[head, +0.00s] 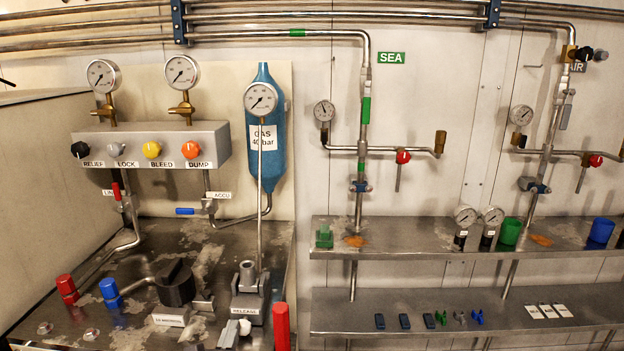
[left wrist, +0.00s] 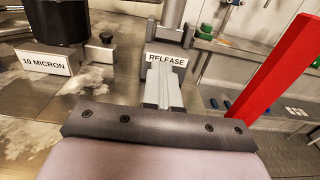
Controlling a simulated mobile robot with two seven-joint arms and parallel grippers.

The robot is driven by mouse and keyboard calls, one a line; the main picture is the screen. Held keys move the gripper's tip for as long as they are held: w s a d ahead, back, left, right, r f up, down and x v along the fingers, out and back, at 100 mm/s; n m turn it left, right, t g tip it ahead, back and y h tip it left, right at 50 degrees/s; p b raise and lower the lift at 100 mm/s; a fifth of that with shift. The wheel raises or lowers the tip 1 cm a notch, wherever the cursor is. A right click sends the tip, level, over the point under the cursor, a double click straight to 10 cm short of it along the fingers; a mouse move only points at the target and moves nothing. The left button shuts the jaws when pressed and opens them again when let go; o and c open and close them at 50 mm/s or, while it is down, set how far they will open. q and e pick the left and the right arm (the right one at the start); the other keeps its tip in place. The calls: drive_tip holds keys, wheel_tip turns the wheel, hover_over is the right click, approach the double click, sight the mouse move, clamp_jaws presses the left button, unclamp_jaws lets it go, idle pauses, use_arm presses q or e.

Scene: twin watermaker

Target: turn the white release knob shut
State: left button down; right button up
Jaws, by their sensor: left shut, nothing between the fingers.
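The release block (head: 248,290) is a grey metal fitting on the left bench with a RELEASE label (head: 244,310). The small white release knob (head: 244,327) shows just below that label in the head view. My left gripper (head: 229,334) is at the bottom edge, close beside the knob on its left; I cannot tell whether they touch. In the left wrist view my left gripper (left wrist: 162,75) is shut and empty, its fingers pointing at the RELEASE label (left wrist: 166,59). The fingers seem to hide the knob there. My right gripper is not in view.
A red upright bar (head: 281,326) stands close right of the release block and shows large in the left wrist view (left wrist: 275,65). Steel shelves (head: 400,300) lie to the right.

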use_arm(q)
drive_tip(key=shift+w+a+r, duration=0.15)
drive_tip(key=shift+w+r, duration=0.05)
drive_tip(key=shift+w, duration=0.05)
idle(0.3)
idle(0.4)
